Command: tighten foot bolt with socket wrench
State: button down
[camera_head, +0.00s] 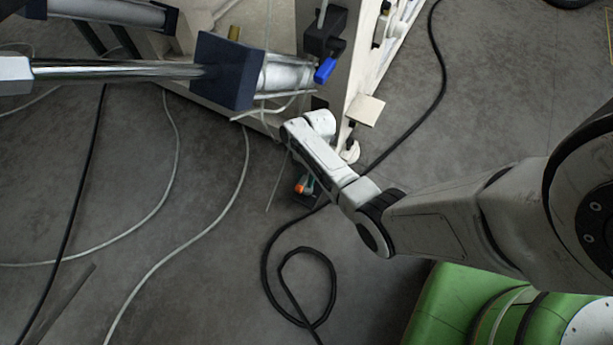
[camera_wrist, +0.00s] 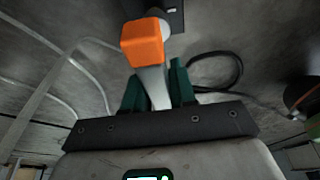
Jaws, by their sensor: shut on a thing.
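My gripper (camera_wrist: 156,84) shows in the wrist view with dark green fingers on both sides of a grey shaft with an orange block end, which looks like the socket wrench (camera_wrist: 143,42). The fingers are shut on the shaft. Behind the orange end is a pale round part, perhaps the foot, on a dark plate (camera_wrist: 176,15); I cannot tell whether the wrench touches it. In the head view the wrench's orange end (camera_head: 300,188) shows low near the floor beside the machine base, partly behind my arm. The foot bolt itself is not clearly visible.
The cream machine frame (camera_head: 357,62) stands at the top with a blue-handled part (camera_head: 325,71). A white foot (camera_head: 350,151) is right of my wrist. A black cable (camera_head: 265,262) loops on the floor, and pale cables (camera_head: 172,190) run at left. Floor at lower left is mostly open.

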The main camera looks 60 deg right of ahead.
jog(key=shift+f, duration=0.4)
dwell(1.3)
jog(key=shift+m+t, duration=0.4)
jog(key=shift+m, duration=0.8)
jog(key=shift+p, duration=0.3)
jog(key=shift+m+p, duration=0.45)
jog(key=shift+m, duration=0.35)
jog(key=shift+w+f+m+t, duration=0.1)
jog(key=shift+w+m+t, duration=0.05)
jog(key=shift+m+t, duration=0.15)
